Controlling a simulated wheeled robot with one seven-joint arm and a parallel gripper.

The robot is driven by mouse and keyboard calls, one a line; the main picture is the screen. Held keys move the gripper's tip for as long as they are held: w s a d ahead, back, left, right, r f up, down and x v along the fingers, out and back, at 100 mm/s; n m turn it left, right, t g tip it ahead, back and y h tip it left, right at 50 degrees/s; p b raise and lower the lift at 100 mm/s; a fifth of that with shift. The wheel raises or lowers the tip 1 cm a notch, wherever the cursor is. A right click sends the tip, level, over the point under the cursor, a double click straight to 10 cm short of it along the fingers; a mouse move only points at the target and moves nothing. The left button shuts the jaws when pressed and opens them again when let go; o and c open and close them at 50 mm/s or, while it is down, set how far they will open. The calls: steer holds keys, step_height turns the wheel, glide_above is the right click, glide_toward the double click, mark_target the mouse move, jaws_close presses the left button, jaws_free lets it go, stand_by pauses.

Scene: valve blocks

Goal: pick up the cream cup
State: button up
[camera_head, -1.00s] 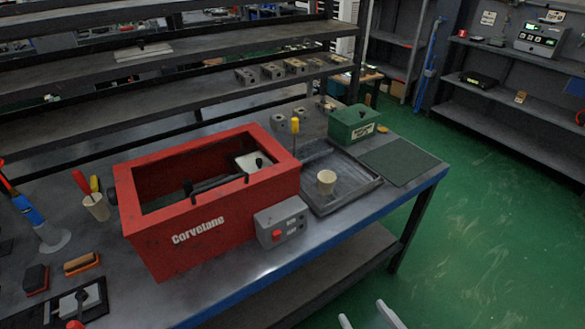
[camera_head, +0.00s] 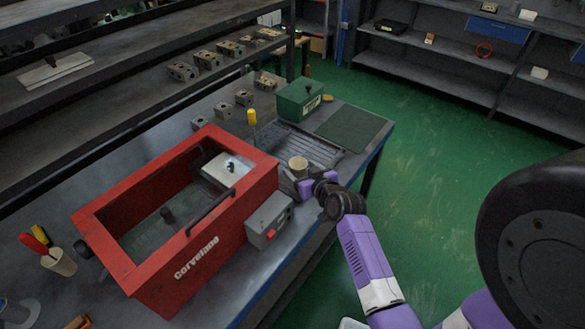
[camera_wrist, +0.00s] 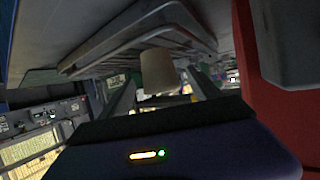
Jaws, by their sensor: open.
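The cream cup (camera_head: 298,166) stands in the dark grey tray (camera_head: 336,168) on the workbench, to the right of the red box. My gripper (camera_head: 299,181) is low at the tray's front side, right at the cup, and partly hides its lower part. In the wrist view the cup (camera_wrist: 158,74) appears upside down, in line with the gap between my two fingers (camera_wrist: 163,92). The fingers are apart, one on each side of the cup. I cannot tell whether either touches it.
A green box (camera_head: 298,100) and a green mat (camera_head: 350,131) lie beyond the tray. Another pale cup (camera_head: 60,263) holds tools.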

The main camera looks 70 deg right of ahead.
mark_target(295, 166)
steer(key=shift+p+x, duration=0.6)
steer(key=shift+x, duration=2.45)
steer(key=shift+s+f, duration=0.1)
steer(key=shift+f, duration=0.1)
steer(key=c, duration=1.4)
